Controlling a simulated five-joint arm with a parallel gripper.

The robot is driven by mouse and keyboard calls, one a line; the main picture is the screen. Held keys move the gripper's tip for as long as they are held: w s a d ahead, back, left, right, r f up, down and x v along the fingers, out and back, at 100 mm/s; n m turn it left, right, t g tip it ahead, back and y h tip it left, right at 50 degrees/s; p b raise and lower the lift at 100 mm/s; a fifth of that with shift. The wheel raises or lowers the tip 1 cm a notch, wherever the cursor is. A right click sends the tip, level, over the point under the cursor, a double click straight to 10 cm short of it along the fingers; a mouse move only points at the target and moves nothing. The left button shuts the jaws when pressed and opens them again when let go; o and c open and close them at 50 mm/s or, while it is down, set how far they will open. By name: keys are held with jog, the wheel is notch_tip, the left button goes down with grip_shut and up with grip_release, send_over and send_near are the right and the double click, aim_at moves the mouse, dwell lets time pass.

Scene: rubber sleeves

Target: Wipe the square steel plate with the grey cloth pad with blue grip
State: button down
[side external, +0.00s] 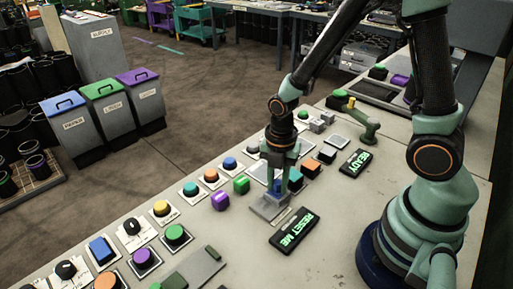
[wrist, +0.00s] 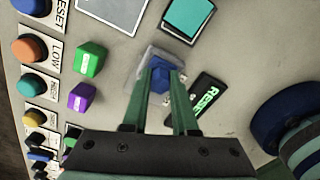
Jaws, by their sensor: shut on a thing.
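My gripper (wrist: 160,75) is shut on the blue grip (wrist: 160,80) of the grey cloth pad (wrist: 150,55). In the side view my gripper (side external: 277,182) points down over the pad (side external: 268,207), which is close to the bench top; I cannot tell whether it touches. A square grey plate with a pale border, likely the steel plate (wrist: 115,10), lies beyond the pad at the top of the wrist view, partly cut off. In the side view this plate (side external: 257,172) is just behind and left of my gripper. The pad is apart from it.
A RESET ME sign (side external: 294,230) lies close beside the pad. A green cube (side external: 241,184) and a purple cube (side external: 220,201) stand to its left, with rows of coloured buttons beyond. A teal square (wrist: 188,16) lies near the plate. A READY sign (side external: 356,163) lies right.

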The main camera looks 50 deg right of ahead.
jog(key=shift+s+a+f, duration=0.1)
jog(key=shift+a+f, duration=0.05)
jog(key=shift+a, duration=1.6)
jog(key=shift+a, duration=1.55)
jog(key=shift+r, duration=3.15)
jog(key=shift+r, duration=1.5)
